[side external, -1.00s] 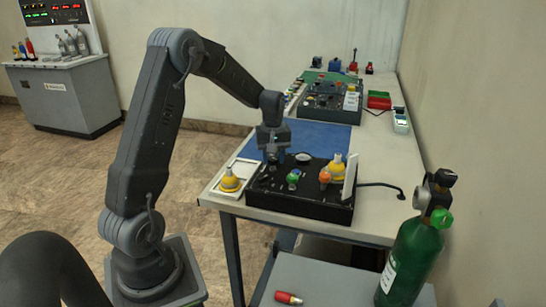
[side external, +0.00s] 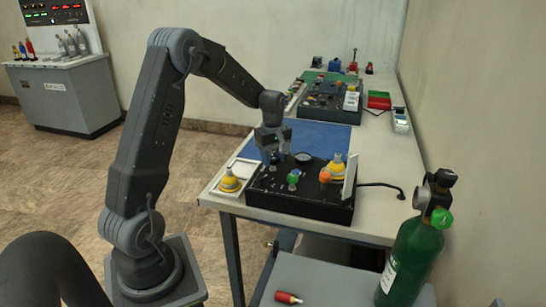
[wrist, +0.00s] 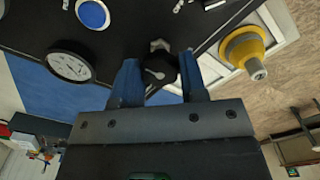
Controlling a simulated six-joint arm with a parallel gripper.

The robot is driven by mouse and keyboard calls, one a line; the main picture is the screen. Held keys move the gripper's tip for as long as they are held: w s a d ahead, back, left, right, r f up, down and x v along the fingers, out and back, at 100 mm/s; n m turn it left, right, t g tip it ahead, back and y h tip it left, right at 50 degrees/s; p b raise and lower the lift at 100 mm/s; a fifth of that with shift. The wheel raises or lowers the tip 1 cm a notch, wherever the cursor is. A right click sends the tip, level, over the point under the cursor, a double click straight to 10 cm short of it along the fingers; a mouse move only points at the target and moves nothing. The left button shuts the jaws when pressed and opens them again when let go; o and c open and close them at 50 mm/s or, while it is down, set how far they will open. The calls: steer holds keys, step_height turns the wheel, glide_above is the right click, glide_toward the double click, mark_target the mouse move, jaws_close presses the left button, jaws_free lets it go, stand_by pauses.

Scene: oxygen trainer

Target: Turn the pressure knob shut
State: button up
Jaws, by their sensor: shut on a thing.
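The pressure knob (wrist: 160,70) is a small black round knob with a pale pointer line, on the black trainer panel. In the wrist view it sits between the two blue fingers of my gripper (wrist: 159,83), which is shut on it. In the side view my gripper (side external: 275,153) points down at the back left part of the panel box (side external: 300,205), and its fingers hide the knob there. A white-faced dial gauge (wrist: 70,66) is beside the knob; its reading is too small to tell.
A yellow cone-shaped fitting (wrist: 245,50) stands in a white tray beside the panel. Green (side external: 293,178) and orange (side external: 324,175) knobs and another yellow fitting (side external: 338,168) stand on the panel. A green oxygen cylinder (side external: 410,260) is at the right. The blue mat (side external: 325,136) behind is clear.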

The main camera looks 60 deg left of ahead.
mark_target(273, 158)
steer(key=o, duration=0.9)
step_height(273, 158, up, 14)
steer(key=shift+f, duration=0.1)
stand_by(0.4)
